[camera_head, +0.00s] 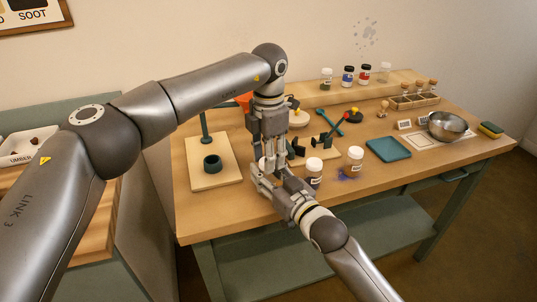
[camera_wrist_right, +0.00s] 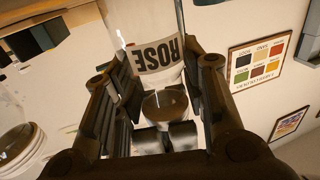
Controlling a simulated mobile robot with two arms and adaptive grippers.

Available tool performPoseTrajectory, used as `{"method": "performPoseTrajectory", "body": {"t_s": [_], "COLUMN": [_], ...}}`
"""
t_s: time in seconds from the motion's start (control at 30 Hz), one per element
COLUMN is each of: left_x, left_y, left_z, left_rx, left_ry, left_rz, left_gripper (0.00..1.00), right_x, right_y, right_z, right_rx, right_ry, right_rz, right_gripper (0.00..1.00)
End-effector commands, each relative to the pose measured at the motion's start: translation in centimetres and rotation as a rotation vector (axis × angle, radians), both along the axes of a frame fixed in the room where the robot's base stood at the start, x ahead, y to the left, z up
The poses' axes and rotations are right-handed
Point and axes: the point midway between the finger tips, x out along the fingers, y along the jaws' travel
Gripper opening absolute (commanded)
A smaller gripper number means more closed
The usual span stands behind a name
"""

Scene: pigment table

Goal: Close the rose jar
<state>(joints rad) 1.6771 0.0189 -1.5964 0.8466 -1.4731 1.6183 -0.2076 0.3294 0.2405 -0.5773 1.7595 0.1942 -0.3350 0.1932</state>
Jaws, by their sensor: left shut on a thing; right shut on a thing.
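My right gripper (camera_head: 262,176) comes from the front and is shut around the jar. My left gripper (camera_head: 271,157) points down from above and is shut on the lid. In the head view the grippers hide most of the jar. I cannot tell whether the lid sits fully on the jar.
Two white-lidded jars, one brown (camera_head: 314,174) and one tan (camera_head: 354,164), stand just right of my right gripper. A teal tray (camera_head: 388,149) and metal bowl (camera_head: 447,125) are right. Several jars stand on the back shelf.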

Motion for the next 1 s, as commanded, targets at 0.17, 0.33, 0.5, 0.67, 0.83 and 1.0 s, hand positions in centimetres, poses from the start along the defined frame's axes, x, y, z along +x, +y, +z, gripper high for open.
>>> {"method": "performPoseTrajectory", "body": {"t_s": [0.17, 0.33, 0.5, 0.67, 0.83, 1.0], "left_x": [-0.1, -0.1, 0.0, 0.0, 0.0, 0.0], "left_y": [0.2, 0.2, 0.2, 0.2, 0.2, 0.2], "left_z": [-1.2, -1.5, -1.8, -2.2, -2.4, -2.4], "left_rx": [0.012, 0.012, 0.012, 0.012, 0.012, 0.011], "left_ry": [0.009, 0.009, 0.009, 0.009, 0.009, 0.01], "left_rz": [0.004, 0.004, 0.005, 0.006, 0.007, 0.006], "left_gripper": [0.26, 0.26, 0.26, 0.27, 0.43, 0.59], "right_x": [-0.2, -0.2, -0.2, -0.2, -0.2, -0.2], "right_y": [0.3, 0.3, 0.4, 0.4, 0.4, 0.5], "right_z": [0.5, 0.5, 0.5, 0.6, 0.7, 0.8], "right_rx": [0.002, 0.001, 0.0, 0.001, 0.002, 0.003], "right_ry": [-0.016, -0.017, -0.019, -0.021, -0.024, -0.024], "right_rz": [0.007, 0.007, 0.008, 0.009, 0.009, 0.009], "right_gripper": [0.0, 0.0, 0.0, 0.0, 0.0, 0.0]}}
